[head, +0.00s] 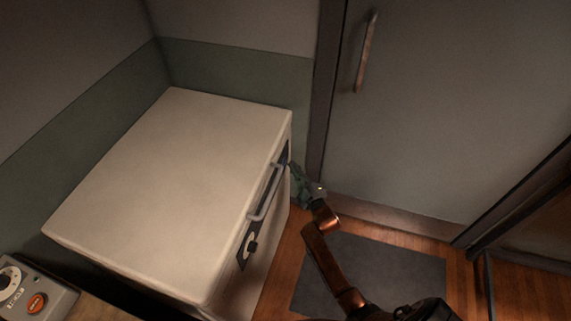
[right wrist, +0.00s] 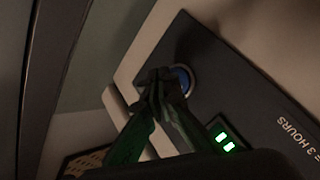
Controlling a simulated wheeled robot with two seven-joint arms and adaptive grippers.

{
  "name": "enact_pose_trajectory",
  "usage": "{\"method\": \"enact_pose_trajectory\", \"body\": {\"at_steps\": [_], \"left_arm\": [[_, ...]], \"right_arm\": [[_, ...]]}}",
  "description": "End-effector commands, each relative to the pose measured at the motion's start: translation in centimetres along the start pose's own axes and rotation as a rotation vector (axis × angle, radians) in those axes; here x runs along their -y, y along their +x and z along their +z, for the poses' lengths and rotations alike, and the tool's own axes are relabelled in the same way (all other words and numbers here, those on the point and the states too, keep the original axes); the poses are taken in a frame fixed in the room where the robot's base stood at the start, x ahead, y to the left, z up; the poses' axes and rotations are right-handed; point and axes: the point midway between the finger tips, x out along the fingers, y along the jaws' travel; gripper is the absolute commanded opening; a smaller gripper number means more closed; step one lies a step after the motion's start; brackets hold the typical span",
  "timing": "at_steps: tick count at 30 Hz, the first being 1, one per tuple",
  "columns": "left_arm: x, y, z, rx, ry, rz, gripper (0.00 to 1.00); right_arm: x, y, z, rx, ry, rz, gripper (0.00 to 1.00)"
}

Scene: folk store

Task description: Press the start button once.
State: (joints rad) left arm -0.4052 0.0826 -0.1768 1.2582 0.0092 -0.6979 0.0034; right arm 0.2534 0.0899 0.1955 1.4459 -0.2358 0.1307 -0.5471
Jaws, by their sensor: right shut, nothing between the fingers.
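A round blue button with a pale ring (right wrist: 187,80) sits on a dark panel (right wrist: 228,85) in the right wrist view. It is likely the start button, but no label on it can be read. My right gripper (right wrist: 164,76) is shut and empty, with its fingertips in front of the button and covering part of it. I cannot tell whether they touch it. In the head view my right gripper (head: 292,168) is at the far end of the white appliance's (head: 170,180) front, beside the handle. My left gripper is not in view.
The appliance front has a bar handle (head: 265,194) and a dark knob (head: 252,247). Green lights (right wrist: 225,142) glow on the panel near "= 3 HOURS". A grey box with an orange button (head: 36,302) is at lower left. A grey door (head: 430,120) stands behind; a dark mat (head: 390,275) lies on the floor.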

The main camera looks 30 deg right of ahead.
Motion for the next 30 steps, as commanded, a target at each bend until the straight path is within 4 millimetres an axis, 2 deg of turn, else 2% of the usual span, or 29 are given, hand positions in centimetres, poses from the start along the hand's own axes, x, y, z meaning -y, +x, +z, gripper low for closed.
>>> {"method": "enact_pose_trajectory", "body": {"at_steps": [13,30], "left_arm": [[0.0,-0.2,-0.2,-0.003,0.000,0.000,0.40],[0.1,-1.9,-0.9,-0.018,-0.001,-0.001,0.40]], "right_arm": [[-0.2,-0.4,0.3,0.002,0.000,-0.001,0.00],[-2.6,-3.6,2.6,0.000,0.001,0.000,0.00]]}}
